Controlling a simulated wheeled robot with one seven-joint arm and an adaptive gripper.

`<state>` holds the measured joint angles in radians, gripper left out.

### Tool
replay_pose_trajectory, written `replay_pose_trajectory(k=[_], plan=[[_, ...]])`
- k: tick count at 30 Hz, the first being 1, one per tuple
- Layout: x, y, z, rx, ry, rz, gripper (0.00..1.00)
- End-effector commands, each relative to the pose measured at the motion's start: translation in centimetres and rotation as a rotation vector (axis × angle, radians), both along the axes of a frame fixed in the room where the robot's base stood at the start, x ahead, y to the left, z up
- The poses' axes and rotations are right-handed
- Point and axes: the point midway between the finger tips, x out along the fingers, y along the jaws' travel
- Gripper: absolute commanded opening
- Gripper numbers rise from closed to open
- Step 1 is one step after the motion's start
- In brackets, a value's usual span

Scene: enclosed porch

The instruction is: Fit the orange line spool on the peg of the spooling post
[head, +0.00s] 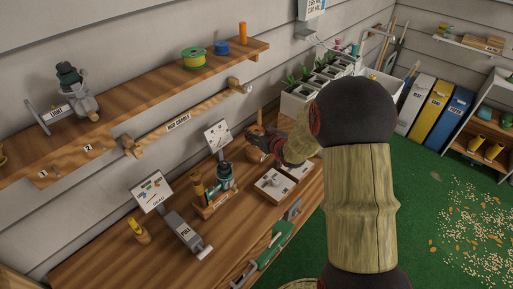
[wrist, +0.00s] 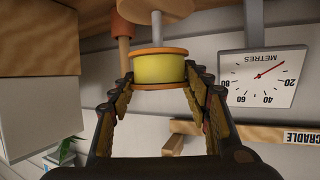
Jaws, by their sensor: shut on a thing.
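In the wrist view, the line spool (wrist: 158,70) has orange flanges and a yellow middle. My gripper (wrist: 158,88) is shut on it, with a finger on each side. A pale shaft (wrist: 156,32) with a wooden disc (wrist: 155,9) at its end lines up with the spool in the picture, looking like the spooling post's peg. I cannot tell whether the shaft enters the spool's hole. In the head view, my gripper (head: 262,140) is beside the dial board (head: 217,134), low over the bench; my arm hides much of this spot.
The dial also shows in the wrist view (wrist: 262,78), close on the right, with the cradle rail (wrist: 245,133). A wooden shelf (head: 140,110) holds a green-rimmed spool (head: 194,59) and a blue one (head: 221,47). Planter boxes (head: 297,104) stand behind my gripper.

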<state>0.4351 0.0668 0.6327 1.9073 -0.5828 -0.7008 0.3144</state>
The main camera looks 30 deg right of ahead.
Motion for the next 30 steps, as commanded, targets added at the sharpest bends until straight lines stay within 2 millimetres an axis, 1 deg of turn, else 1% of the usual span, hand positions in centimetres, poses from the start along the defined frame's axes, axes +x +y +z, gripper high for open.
replay_pose_trajectory(k=[30], plan=[[0.0, 0.0, -1.4, 0.000, 0.000, 0.000, 0.22]])
